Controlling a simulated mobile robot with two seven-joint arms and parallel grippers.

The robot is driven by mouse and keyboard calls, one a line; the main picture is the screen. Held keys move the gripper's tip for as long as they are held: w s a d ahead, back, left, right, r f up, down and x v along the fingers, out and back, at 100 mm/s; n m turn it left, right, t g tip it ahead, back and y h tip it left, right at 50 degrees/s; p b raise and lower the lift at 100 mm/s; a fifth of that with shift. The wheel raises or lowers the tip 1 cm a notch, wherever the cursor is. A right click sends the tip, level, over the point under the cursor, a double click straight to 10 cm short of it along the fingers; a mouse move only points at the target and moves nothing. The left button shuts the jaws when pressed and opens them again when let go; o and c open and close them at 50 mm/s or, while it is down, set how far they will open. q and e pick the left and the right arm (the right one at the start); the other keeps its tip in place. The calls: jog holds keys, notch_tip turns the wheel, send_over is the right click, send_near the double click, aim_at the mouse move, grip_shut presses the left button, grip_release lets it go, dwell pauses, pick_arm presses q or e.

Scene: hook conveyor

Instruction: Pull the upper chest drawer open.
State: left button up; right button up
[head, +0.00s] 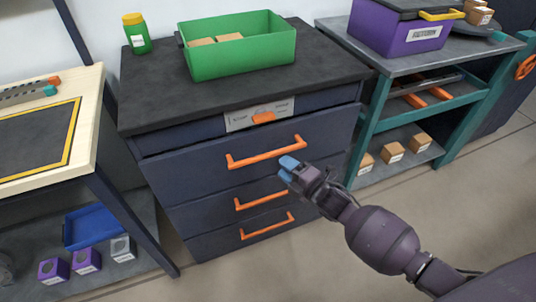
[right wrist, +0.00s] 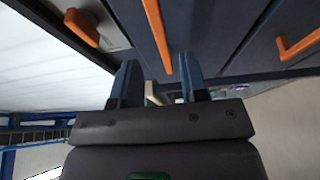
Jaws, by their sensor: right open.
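The dark blue chest (head: 190,165) has a column of drawers with orange bar handles. My right gripper (head: 288,168) is open with blue fingertips, just below the right part of this handle. In the right wrist view the open fingers (right wrist: 159,78) point towards the drawer fronts, and the upper handle (right wrist: 157,36) appears between their lines. I cannot tell whether they touch it. My left gripper is not in view.
Two lower handles (head: 262,200) sit beneath, and a small orange tab (head: 263,117) sits above. A green bin (head: 245,62) and green jar (head: 137,35) stand on top. A teal-framed shelf (head: 370,125) is close on the right, a workbench (head: 88,125) on the left.

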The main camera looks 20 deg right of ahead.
aim_at(271, 156)
jog(key=b+x, duration=0.1)
jog(key=x, duration=0.6)
jog(key=shift+w, duration=0.1)
grip_shut()
